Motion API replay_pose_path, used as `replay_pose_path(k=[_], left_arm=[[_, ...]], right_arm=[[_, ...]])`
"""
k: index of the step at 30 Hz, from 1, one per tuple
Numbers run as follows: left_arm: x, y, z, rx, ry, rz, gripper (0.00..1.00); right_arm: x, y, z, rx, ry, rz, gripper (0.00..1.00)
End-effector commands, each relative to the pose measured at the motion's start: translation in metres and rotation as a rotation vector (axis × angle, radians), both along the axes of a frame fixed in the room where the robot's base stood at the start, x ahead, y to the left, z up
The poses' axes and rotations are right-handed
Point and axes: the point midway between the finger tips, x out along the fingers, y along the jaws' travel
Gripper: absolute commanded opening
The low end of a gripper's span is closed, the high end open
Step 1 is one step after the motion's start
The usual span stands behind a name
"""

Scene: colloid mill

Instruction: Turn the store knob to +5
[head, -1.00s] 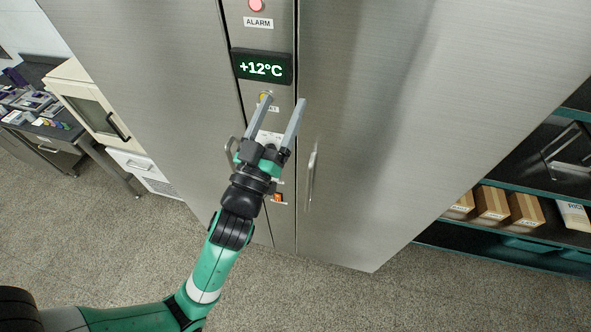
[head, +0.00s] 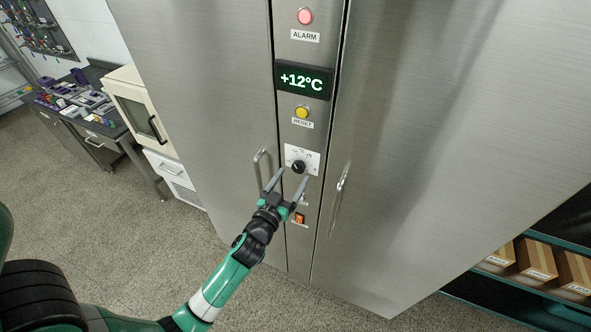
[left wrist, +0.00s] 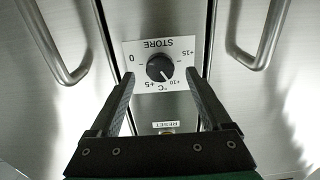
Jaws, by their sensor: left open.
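The store knob (head: 298,167) is a round black knob on a white plate in the cabinet's centre panel. In the left wrist view the store knob (left wrist: 160,68) shows with its plate upside down, marked 0, +5, +10 and +15. Its light pointer mark appears to face near +10. The display (head: 303,81) reads +12°C. My left gripper (head: 292,177) is open, its fingertips just below and to either side of the knob. In the left wrist view my left gripper (left wrist: 160,76) has a finger on each side of the knob, apparently not touching it. My right gripper is out of view.
Above the knob are a yellow reset button (head: 301,112) and a pink alarm lamp (head: 305,16). An orange switch (head: 299,218) sits below. Door handles (head: 340,188) (head: 262,168) stick out on both sides of the panel. Shelves with boxes (head: 536,260) stand at the right.

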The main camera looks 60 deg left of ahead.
Motion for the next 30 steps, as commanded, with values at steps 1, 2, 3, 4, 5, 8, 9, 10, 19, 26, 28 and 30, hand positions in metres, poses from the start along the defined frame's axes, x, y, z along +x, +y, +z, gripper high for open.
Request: replay_pose_path(k=[1, 2, 3, 4, 5, 8, 9, 10, 19, 26, 28, 30], left_arm=[[0.007, 0.007, 0.001, 0.0, 0.0, 0.002, 0.82], [0.011, 0.01, 0.001, 0.0, 0.0, 0.002, 0.82], [0.014, 0.013, 0.001, 0.001, -0.001, 0.001, 0.82], [0.017, 0.015, 0.001, 0.0, 0.0, 0.001, 0.82], [0.019, 0.016, 0.001, 0.0, -0.001, 0.001, 0.82], [0.022, 0.019, 0.0, -0.001, 0.0, 0.0, 0.82], [0.023, 0.019, 0.0, -0.001, -0.001, 0.0, 0.82], [0.023, 0.02, 0.0, -0.001, -0.001, 0.0, 0.82], [0.022, 0.019, 0.0, -0.001, -0.001, 0.0, 0.55], [0.022, 0.019, 0.0, -0.001, -0.001, 0.0, 0.13], [0.022, 0.019, 0.0, -0.001, -0.001, 0.0, 0.01], [0.022, 0.019, 0.0, -0.001, -0.001, 0.0, 0.0]], right_arm=[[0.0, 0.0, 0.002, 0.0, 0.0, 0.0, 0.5], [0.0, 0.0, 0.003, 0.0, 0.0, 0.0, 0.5], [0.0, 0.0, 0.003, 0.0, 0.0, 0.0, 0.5], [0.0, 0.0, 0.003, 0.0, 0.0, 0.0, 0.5], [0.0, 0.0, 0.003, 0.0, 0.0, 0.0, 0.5], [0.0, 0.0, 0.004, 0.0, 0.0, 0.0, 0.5], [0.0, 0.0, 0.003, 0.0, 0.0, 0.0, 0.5], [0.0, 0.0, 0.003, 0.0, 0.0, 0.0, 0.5], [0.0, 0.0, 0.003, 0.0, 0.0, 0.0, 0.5], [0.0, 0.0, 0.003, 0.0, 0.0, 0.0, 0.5], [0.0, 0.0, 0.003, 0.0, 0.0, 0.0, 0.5], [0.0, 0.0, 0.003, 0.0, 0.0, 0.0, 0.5]])
